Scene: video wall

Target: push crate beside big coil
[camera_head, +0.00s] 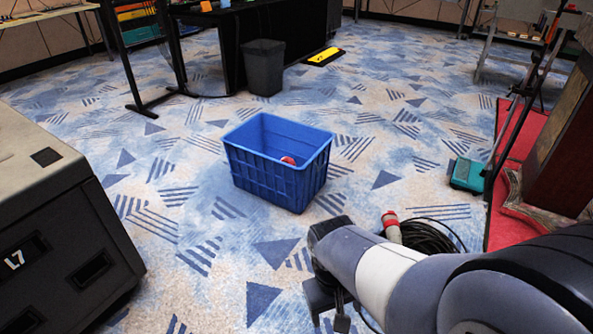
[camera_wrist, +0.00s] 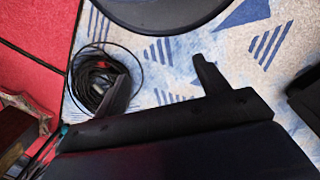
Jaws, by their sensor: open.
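The blue plastic crate (camera_head: 268,179) stands upright on the patterned carpet in the middle of the head view. A small red object (camera_head: 288,160) lies inside it. The black cable coil (camera_head: 433,238) with a red and white connector (camera_head: 391,226) lies on the floor to the crate's right and nearer to me, apart from it. My arm hides part of the coil. The coil (camera_wrist: 92,88) also shows at the left of the wrist view, partly behind a finger. My gripper (camera_head: 329,308) is open and empty, pointing down, nearer to me than the crate. Its two fingers (camera_wrist: 160,86) are spread in the wrist view.
A dark case (camera_head: 60,235) marked L7 stands at the left. A grey bin (camera_head: 264,68) stands behind the crate by a black-draped table (camera_head: 290,35). A teal box (camera_head: 466,175) and red mat (camera_head: 516,160) are at the right. Carpet around the crate is clear.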

